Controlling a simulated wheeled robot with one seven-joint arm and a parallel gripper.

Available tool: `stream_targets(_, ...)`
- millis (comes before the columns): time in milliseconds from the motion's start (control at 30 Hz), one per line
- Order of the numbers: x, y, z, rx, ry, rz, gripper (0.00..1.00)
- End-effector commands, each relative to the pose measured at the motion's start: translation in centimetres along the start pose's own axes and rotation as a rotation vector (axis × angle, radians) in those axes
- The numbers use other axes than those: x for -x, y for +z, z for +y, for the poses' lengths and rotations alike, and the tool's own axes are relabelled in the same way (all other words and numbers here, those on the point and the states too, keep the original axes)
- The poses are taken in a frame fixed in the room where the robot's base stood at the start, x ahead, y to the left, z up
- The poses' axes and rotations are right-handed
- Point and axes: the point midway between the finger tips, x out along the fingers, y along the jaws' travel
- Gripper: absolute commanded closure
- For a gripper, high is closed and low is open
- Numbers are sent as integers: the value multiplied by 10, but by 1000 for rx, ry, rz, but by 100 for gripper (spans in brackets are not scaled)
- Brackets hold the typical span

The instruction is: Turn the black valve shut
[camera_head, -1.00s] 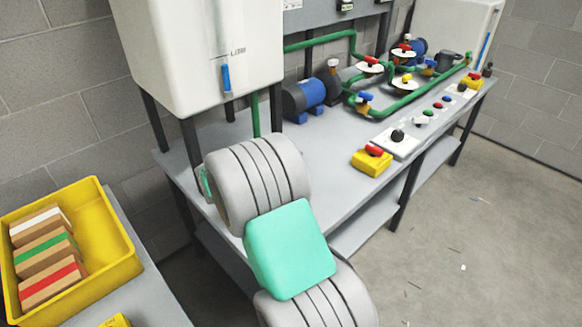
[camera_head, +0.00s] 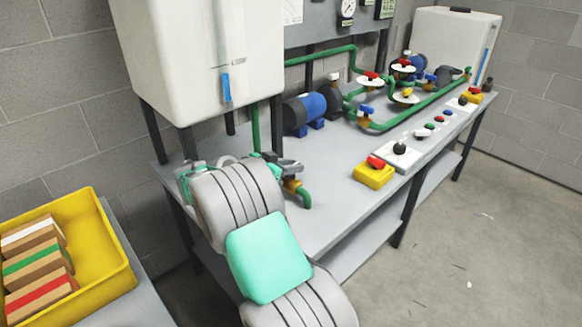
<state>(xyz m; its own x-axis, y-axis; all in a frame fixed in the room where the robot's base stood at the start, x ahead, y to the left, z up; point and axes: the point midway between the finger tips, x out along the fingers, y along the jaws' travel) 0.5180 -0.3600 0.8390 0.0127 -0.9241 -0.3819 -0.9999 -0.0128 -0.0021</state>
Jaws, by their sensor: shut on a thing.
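My gripper (camera_head: 284,164) is at the left front part of the bench, just past the end of my grey and green arm. It is shut at the top of a brass valve body (camera_head: 292,186) joined to a bent green pipe (camera_head: 304,198). Dark parts meet there; the black handle and the fingers are hard to tell apart, and my arm hides part of the valve. How far the handle is turned cannot be told.
Red, blue, yellow and white valves sit on green pipes (camera_head: 420,110) farther right. A yellow button box (camera_head: 373,173) and a control strip (camera_head: 432,130) line the bench's front edge. A white tank (camera_head: 190,50) hangs above left. A yellow crate (camera_head: 120,255) stands at left.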

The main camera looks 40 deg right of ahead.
Motion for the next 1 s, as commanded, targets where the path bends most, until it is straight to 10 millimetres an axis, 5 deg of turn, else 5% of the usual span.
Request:
stream_targets(33,-2,4,2,4,4,-4,100)
stream_targets(67,-2,4,2,4,4,-4,74)
stream_targets(300,0,2,1,3,1,-2,55)
stream_targets(600,5,1,0,2,-2,-1,55)
stream_targets(1000,74,2,0,3,-1,-1,55)
